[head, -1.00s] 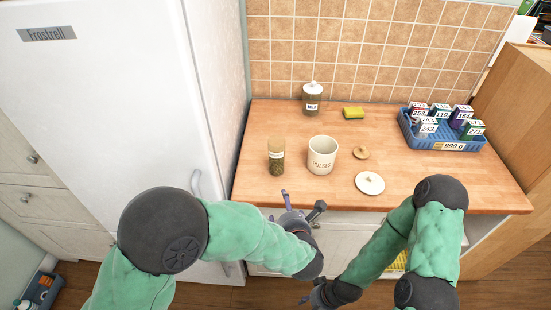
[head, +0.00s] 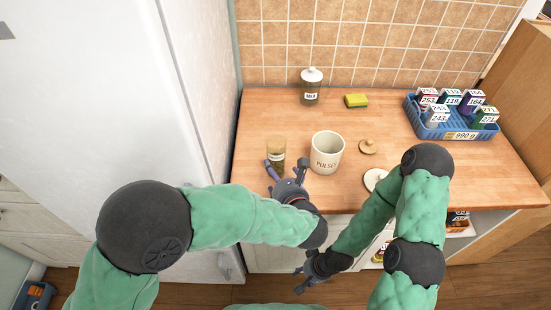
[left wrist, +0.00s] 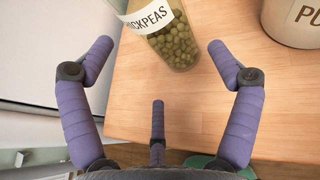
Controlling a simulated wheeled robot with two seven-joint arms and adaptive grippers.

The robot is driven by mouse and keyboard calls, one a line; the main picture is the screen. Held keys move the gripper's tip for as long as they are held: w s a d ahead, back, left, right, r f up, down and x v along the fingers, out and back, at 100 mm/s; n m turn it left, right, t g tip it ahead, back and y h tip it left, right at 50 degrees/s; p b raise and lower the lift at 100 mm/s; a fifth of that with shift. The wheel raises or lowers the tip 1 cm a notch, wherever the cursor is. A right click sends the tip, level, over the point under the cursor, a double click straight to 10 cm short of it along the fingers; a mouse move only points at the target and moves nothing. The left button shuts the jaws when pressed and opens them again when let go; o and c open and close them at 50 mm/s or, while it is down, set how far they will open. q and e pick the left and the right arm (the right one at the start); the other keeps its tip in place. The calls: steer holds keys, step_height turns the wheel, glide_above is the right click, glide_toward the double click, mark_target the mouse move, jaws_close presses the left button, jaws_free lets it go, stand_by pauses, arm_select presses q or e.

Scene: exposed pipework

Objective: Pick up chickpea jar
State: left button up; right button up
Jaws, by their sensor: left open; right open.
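The chickpea jar (head: 276,157) is a clear glass jar of greenish chickpeas with a tan top, upright on the wooden counter near its front edge. In the left wrist view the jar (left wrist: 178,44) shows its white label, partly cut off at the top. My left gripper (head: 286,167) is open and empty, with its purple fingers spread just in front of the jar. In the left wrist view the jar lies ahead between the fingertips (left wrist: 159,52), apart from them. My right gripper (head: 302,277) is open and empty, low in front of the cabinet.
A cream PULSES pot (head: 326,154) stands close right of the jar. A wooden lid (head: 368,147) and a white lid (head: 373,179) lie further right. A dark labelled jar (head: 311,90), a sponge (head: 356,101) and a blue basket (head: 459,131) of boxes are behind. The fridge (head: 200,90) stands at left.

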mark_target(275, 166)
arm_select(q)
steer(key=shift+x, duration=1)
steer(key=shift+r+b+x, duration=0.15)
steer(key=shift+b+x, duration=0.3)
steer(key=shift+x, duration=0.85)
steer(key=shift+r+b+x, duration=0.1)
steer(key=shift+b+x, duration=0.3)
steer(key=shift+x, duration=0.95)
steer(key=shift+w+d, duration=0.1)
steer(key=shift+w, duration=0.05)
steer(key=shift+r, duration=0.1)
steer(key=c, duration=1.2)
